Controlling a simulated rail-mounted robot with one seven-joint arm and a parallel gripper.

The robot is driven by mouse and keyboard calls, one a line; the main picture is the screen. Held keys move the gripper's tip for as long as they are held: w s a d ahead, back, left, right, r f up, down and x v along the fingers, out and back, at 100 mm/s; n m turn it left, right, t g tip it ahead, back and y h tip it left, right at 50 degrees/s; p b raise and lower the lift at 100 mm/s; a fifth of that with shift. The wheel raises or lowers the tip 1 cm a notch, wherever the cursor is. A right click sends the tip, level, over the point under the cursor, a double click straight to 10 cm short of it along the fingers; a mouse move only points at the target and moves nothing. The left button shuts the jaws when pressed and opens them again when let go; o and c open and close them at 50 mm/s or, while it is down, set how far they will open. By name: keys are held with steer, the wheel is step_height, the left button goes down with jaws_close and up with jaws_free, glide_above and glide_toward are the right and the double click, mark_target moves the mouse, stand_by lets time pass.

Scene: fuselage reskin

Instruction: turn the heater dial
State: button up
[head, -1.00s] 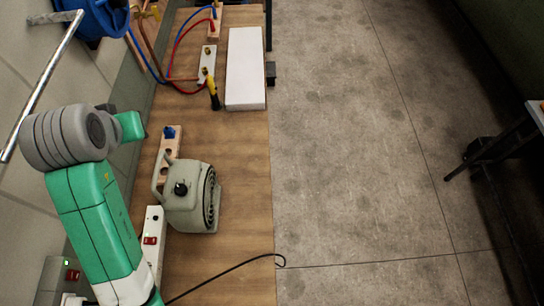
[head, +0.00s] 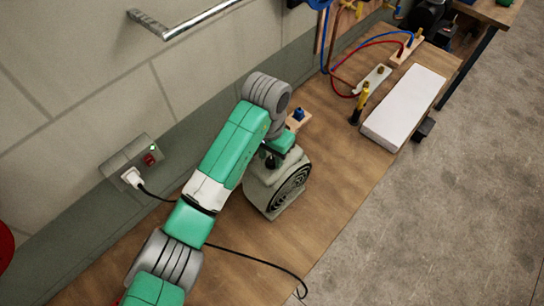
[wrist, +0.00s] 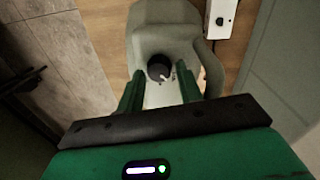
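The heater (head: 262,192) is a grey-green box with a round dark grille on its side. It stands on the wooden bench. Its black dial (wrist: 160,68), with a small pale mark, shows on the heater's face (wrist: 142,35) in the wrist view. My gripper (wrist: 160,72) is open, with one green finger on each side of the dial in the picture. I cannot tell whether the fingers touch it. In the head view my gripper (head: 275,150) is at the heater's top, and my arm hides most of the dial.
A wall socket (head: 133,176) with a plugged-in cord is at left. A white block (head: 403,107), a yellow-and-black tool (head: 360,103) and red and blue cables (head: 360,48) are farther along the bench (head: 335,190).

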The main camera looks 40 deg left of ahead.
steer(key=shift+f, duration=0.5)
steer(key=shift+d, duration=0.1)
steer(key=c, duration=0.7)
steer(key=shift+c, duration=0.2)
